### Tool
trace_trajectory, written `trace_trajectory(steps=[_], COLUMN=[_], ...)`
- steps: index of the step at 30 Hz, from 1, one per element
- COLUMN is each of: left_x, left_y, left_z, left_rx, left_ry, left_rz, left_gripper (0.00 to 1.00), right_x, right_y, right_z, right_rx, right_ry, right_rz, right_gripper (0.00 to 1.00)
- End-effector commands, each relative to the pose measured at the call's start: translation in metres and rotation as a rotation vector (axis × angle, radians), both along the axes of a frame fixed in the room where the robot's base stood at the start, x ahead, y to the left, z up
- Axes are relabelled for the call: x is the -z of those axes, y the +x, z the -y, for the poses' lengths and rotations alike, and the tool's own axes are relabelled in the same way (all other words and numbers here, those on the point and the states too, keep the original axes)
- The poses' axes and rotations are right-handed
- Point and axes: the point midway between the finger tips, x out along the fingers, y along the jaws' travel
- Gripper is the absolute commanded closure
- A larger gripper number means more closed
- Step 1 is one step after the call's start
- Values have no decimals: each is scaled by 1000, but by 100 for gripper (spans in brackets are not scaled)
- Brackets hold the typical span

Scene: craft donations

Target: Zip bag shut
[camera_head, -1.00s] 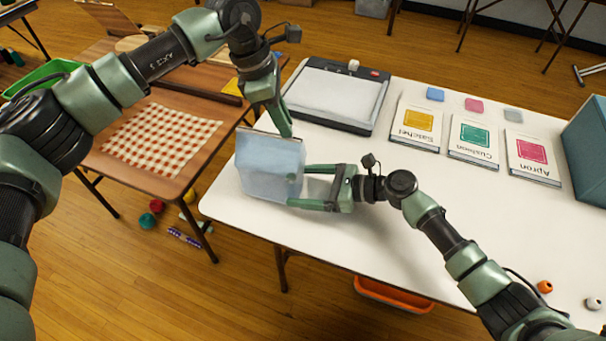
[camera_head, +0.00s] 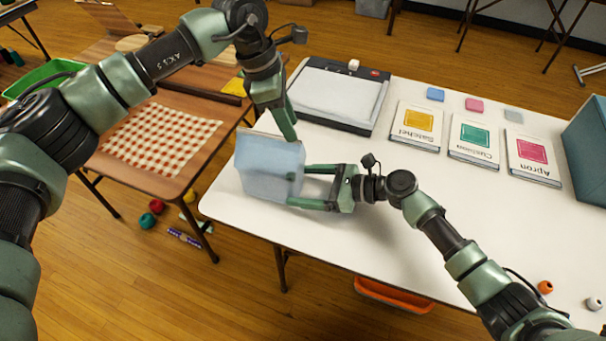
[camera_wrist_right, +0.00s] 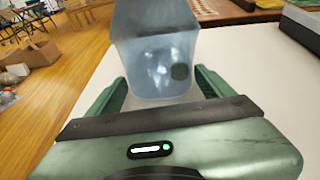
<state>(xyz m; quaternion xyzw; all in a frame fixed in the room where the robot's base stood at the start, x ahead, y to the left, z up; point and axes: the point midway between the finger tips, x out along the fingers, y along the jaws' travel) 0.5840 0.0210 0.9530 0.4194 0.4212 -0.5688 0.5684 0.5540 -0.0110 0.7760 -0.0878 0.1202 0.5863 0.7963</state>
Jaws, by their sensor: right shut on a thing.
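The bag (camera_head: 266,168) is a translucent pale-blue, boxy pouch standing upright near the left edge of the white table. Its top edge is at the tip of my left gripper (camera_head: 290,138), at the top right corner. I see the left fingers edge-on, so their opening and any zip pull between them are hidden. My right gripper (camera_head: 294,190) is shut on the bag's right side, low down. In the right wrist view the bag (camera_wrist_right: 152,50) sits between the two fingers of that gripper (camera_wrist_right: 161,80), with a dark round spot on its face.
A black-framed tray (camera_head: 337,92) lies behind the bag. Pattern cards (camera_head: 417,125) and small coloured squares lie further right, beside a teal box (camera_head: 590,145). A wooden table (camera_head: 170,170) with a checked cloth (camera_head: 160,137) stands to the left. The white table's front middle is clear.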

Motion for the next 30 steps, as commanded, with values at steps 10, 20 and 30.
trace_trajectory(steps=[10,20,30], left_x=[-19,-45,-69], left_y=[2,1,1], left_z=[1,1,1], left_rx=[-3,-1,-1], left_ry=[-4,-3,-3], left_rz=[5,5,4], left_gripper=[69,69,69], right_x=[1,1,0], right_y=[-2,-1,0], right_z=[-1,-1,0], right_rx=[-6,-3,-2], right_ry=[-3,-1,-1], right_rz=[2,1,1], right_gripper=[40,41,41])
